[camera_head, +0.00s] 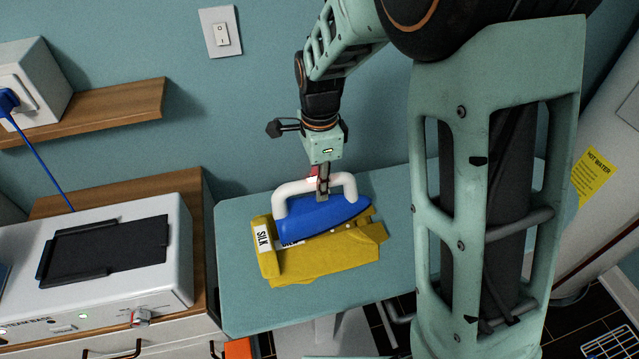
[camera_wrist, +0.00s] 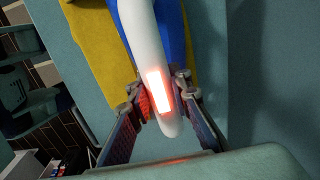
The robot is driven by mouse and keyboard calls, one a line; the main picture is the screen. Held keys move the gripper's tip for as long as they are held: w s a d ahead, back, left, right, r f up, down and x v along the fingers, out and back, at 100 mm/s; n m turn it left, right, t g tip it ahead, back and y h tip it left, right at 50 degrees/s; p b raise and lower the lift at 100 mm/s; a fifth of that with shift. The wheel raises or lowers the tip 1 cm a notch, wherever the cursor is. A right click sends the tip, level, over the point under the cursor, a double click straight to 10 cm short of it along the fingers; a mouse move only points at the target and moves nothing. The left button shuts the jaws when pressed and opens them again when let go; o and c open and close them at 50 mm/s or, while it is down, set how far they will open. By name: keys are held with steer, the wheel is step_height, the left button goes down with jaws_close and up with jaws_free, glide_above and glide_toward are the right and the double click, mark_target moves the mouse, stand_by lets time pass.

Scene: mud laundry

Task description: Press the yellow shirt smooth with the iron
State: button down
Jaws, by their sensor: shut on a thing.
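The iron (camera_head: 318,218) has a blue body and a white handle. My gripper (camera_head: 323,186) is shut on the white handle from above. The iron is over the yellow shirt (camera_head: 320,265), its tip pointing right; I cannot tell whether its sole touches the cloth. The shirt lies folded on a teal board, with a "SILK" label at its left. In the wrist view, the fingers of my gripper (camera_wrist: 161,97) sit on both sides of the handle, with the blue iron (camera_wrist: 172,22) and yellow shirt (camera_wrist: 98,35) beyond. The shirt's middle is hidden under the iron.
The teal ironing board (camera_head: 240,308) has bare room in front and to the left of the shirt. A white machine (camera_head: 175,235) with a dark plate stands on a wooden counter at left. A wooden shelf (camera_head: 110,108) holds a white box with a blue cord.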

steer(key=shift+s+d, duration=0.1)
steer(key=shift+s, duration=0.05)
steer(key=shift+w+r+p, duration=0.15)
steer(key=shift+r+p, duration=1.05)
steer(key=shift+r, duration=0.35)
steer(key=shift+w+r+p, duration=0.1)
steer(key=shift+r+p, duration=1.05)
steer(key=shift+r, duration=0.4)
